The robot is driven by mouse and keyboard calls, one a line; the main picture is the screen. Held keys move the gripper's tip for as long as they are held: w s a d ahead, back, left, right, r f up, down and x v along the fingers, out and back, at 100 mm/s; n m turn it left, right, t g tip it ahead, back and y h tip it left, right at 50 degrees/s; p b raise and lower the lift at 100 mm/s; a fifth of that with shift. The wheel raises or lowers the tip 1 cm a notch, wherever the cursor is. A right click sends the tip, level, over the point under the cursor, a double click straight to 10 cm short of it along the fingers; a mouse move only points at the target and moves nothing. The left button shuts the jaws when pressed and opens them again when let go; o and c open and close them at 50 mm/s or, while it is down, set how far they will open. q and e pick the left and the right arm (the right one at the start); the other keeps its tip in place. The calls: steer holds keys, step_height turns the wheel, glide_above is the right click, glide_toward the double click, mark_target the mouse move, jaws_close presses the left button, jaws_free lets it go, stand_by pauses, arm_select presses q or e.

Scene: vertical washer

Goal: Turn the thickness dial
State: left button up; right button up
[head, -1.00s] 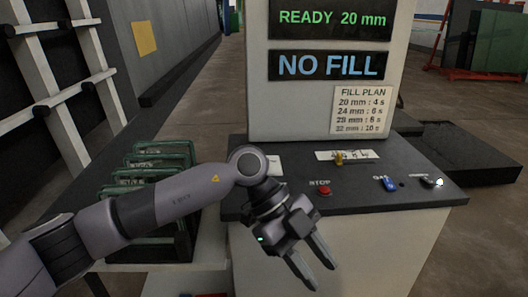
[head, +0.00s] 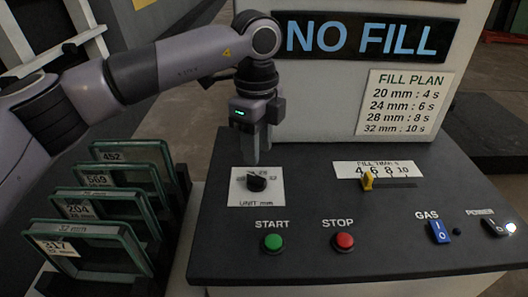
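The thickness dial (head: 257,183) is a black knob on a white "UNIT mm" label (head: 262,201), at the left of the dark control panel. My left gripper (head: 257,158) points down just behind and above the knob. Its fingers overlap the back of the label and hide part of the scale numbers. The fingers are seen nearly edge-on, so I cannot tell the gap between them. No contact with the knob is visible. My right gripper is not in view.
A green START button (head: 273,242) and red STOP button (head: 344,242) lie in front of the dial. A yellow fill slider (head: 367,181), a blue GAS switch (head: 439,231) and a power switch (head: 494,227) are to the right. Framed glass panes (head: 95,232) stand at the left.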

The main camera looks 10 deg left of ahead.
mark_target(258, 177)
arm_select(q)
steer(key=shift+w+f, duration=0.1)
steer(key=shift+w, duration=0.05)
steer(key=shift+f+p, duration=0.65)
steer(key=shift+f, duration=2.75)
jaws_close()
